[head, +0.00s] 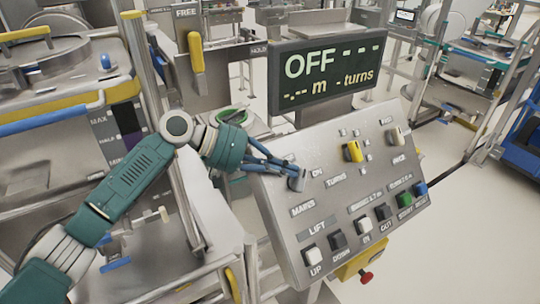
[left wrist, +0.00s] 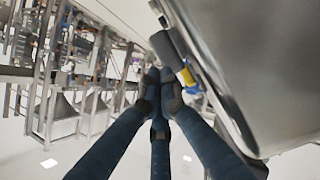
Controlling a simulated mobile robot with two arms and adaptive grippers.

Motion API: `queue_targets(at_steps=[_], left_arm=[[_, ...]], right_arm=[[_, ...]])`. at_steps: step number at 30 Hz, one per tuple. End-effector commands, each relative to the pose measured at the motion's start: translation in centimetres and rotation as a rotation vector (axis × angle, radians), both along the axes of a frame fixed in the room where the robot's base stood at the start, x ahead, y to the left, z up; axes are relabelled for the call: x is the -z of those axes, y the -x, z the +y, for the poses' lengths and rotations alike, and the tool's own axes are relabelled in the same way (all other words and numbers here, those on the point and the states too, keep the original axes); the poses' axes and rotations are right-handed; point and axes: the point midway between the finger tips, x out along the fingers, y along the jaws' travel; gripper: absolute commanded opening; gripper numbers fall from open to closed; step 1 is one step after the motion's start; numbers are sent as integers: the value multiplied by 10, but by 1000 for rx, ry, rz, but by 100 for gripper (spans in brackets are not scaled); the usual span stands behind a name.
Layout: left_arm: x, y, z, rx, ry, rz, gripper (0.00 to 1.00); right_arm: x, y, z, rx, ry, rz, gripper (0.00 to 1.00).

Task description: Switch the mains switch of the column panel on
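The column panel (head: 340,205) is a sloped grey box with labelled knobs and buttons. The grey mains switch (head: 297,181) is at its left edge, above the MAINS label and beside ON. In the left wrist view a dark grey knob (left wrist: 168,48), apparently this switch, stands out from the panel face. My left gripper (head: 288,169) is at the switch and partly covers it. In the left wrist view its fingers (left wrist: 159,82) have their tips together with nothing between them. I cannot tell whether they touch the switch. The display (head: 328,75) reads OFF. My right gripper is out of view.
The panel also has a yellow knob (head: 353,152), a pale knob (head: 394,136) and a row of buttons with a green one (head: 404,200). A red knob (head: 366,277) sits on a yellow box below. Metal machinery stands left; open floor lies right.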

Motion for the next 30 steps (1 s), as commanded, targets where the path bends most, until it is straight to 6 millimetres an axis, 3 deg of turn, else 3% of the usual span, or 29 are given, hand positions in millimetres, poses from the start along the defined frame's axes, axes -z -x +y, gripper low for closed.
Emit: queue_targets(at_steps=[14,30], left_arm=[[5,-1,-9,0,0,0,0],[1,-11,-16,0,0,-1,0]], right_arm=[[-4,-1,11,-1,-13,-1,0],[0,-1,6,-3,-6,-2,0]])
